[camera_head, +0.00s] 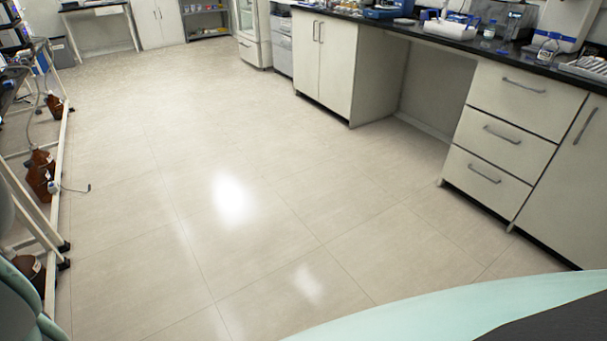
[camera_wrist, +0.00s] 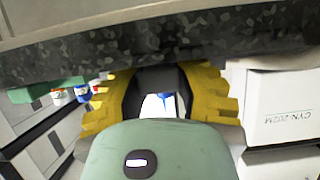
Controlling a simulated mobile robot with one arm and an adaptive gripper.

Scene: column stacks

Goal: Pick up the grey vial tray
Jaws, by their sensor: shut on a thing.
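In the wrist view my gripper (camera_wrist: 165,85) has its two yellow toothed fingers on either side of a dark grey thing (camera_wrist: 162,77). The fingers are shut on this thing. Only a small part of it shows, so I cannot tell whether it is the grey vial tray. A small white and blue item shows below it between the fingers. In the head view a grey rack-like tray with pale rows (camera_head: 588,68) sits on the dark counter at the right edge, partly cut off. My gripper is not visible in the head view.
A dark speckled band (camera_wrist: 60,62) crosses the wrist view just above the fingers. A white box with inverted lettering (camera_wrist: 283,110) stands at right. In the head view, the dark counter (camera_head: 462,43) holds lab equipment, brown bottles (camera_head: 40,172) stand left, and the middle floor is clear.

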